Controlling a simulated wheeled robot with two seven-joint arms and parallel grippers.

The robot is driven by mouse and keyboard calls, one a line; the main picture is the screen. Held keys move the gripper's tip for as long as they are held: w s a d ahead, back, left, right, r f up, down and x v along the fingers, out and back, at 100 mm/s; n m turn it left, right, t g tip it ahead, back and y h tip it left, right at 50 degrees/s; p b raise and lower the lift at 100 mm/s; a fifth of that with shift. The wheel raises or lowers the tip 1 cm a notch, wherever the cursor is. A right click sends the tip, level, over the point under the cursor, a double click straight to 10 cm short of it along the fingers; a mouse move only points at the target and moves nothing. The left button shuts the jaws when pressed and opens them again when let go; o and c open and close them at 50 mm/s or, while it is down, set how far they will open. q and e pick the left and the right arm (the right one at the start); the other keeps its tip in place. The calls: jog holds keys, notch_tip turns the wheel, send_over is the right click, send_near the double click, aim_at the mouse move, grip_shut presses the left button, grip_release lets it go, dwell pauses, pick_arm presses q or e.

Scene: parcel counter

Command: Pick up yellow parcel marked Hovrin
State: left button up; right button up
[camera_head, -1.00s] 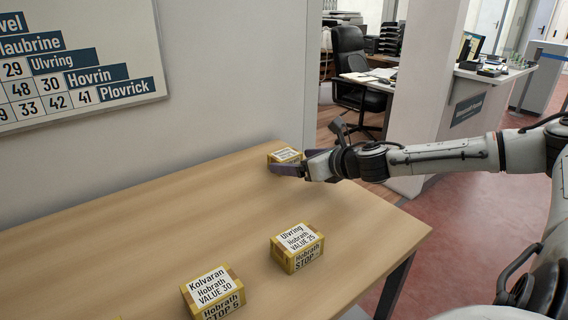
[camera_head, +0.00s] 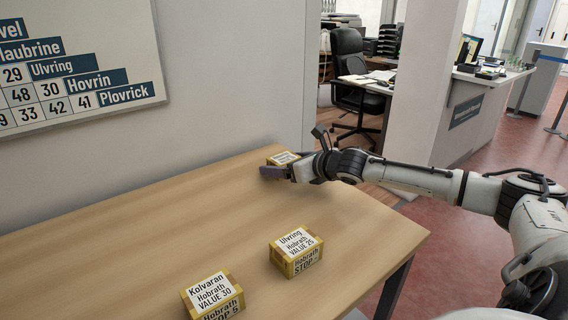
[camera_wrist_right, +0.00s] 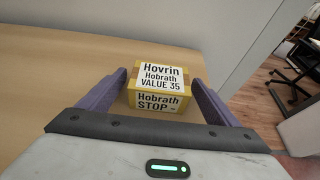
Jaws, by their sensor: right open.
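The yellow parcel marked Hovrin (camera_wrist_right: 161,78) sits on the table in the right wrist view. Its label reads Hovrin, Hobrath, VALUE 35, and its front reads Hobrath STOP. In the head view the parcel (camera_head: 283,157) is at the far end of the table, partly hidden by my right gripper (camera_head: 268,173). In the right wrist view my right gripper (camera_wrist_right: 158,92) is open, with one purple finger on each side of the parcel's near part. I cannot tell whether the fingers touch it. My left gripper is not in view.
Two other yellow parcels stand on the wooden table (camera_head: 150,240): Ulvring (camera_head: 296,252) near the right edge and Kolvaran (camera_head: 212,297) at the front. A wall with a chart (camera_head: 75,65) borders the table's far side. The middle of the table is clear.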

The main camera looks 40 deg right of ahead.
jog(key=shift+w+f, duration=0.1)
jog(key=shift+w, duration=0.15)
jog(key=c, duration=1.2)
